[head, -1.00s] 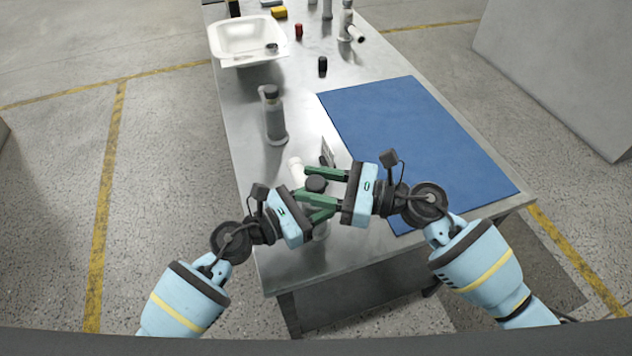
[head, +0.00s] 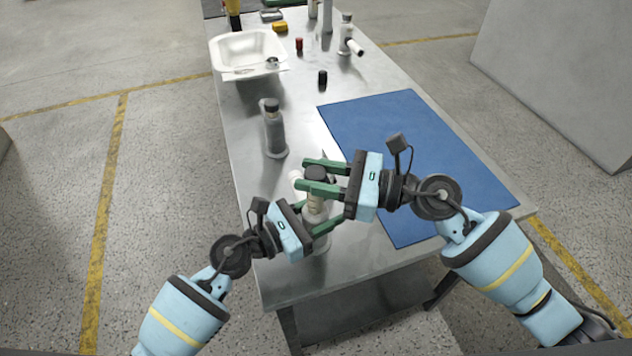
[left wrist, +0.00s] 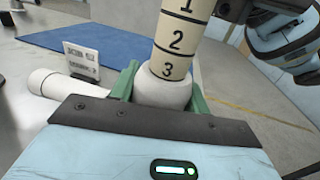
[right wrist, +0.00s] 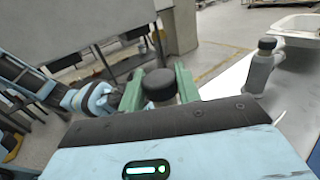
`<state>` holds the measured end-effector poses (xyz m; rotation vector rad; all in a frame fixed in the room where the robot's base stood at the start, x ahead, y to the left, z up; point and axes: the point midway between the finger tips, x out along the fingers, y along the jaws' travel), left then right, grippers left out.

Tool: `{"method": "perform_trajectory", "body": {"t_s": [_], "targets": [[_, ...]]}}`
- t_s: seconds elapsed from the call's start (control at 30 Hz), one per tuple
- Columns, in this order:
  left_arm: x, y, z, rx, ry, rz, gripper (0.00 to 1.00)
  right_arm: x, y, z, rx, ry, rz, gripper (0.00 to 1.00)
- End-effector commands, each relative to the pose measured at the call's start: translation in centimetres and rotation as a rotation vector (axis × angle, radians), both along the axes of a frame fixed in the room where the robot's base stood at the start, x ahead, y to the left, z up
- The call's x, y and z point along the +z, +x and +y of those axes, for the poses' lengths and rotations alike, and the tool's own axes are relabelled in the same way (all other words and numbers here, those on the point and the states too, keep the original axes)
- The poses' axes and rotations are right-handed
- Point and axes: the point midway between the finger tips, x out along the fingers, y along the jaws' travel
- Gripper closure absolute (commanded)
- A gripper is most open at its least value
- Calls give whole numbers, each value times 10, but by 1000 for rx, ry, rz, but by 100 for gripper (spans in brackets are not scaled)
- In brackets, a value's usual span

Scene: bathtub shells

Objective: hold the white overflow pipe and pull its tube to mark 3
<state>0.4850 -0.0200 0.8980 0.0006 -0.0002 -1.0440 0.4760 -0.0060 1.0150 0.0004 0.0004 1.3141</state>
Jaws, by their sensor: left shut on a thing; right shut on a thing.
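The white overflow pipe (head: 320,243) stands upright near the front of the metal table, its side outlet (left wrist: 50,84) pointing left in the left wrist view. Its cream tube (left wrist: 178,40) rises from the white collar (left wrist: 165,90). Marks 1, 2 and 3 show on the tube, with 3 lowest, just above the collar's rim. My left gripper (head: 322,215) is shut on the pipe at the collar. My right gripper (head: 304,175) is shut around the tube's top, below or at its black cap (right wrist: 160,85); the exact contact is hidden.
A grey pipe with a dark cap (head: 275,130) stands behind. A blue mat (head: 400,140) covers the right side. A small printed card (left wrist: 82,62) stands beside the pipe. A white basin (head: 225,60), a black piece (head: 322,77) and other small parts are farther back.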

Motion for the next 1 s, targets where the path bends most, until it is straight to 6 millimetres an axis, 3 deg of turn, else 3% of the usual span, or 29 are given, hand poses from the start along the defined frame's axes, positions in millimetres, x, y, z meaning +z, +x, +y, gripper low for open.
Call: {"method": "perform_trajectory", "body": {"t_s": [0.17, 0.2, 0.37, 0.73, 1.0], "targets": [[-1, 0, 1, 1, 1, 2, 80, 1, 0, 0, -1, 0, -2, 100], [-1, 0, 1, 1, 1, 2, 80, 0, 0, 0, -1, 0, -2, 64], [-1, 0, 0, 1, 1, 2, 80, 0, 0, 0, -1, 1, -1, 45], [-1, 0, 0, 1, 0, 1, 80, -1, -1, -6, -1, -1, 1, 45], [-1, 0, 0, 1, 0, 1, 80, -2, -13, -51, -3, -3, 1, 45]]}}
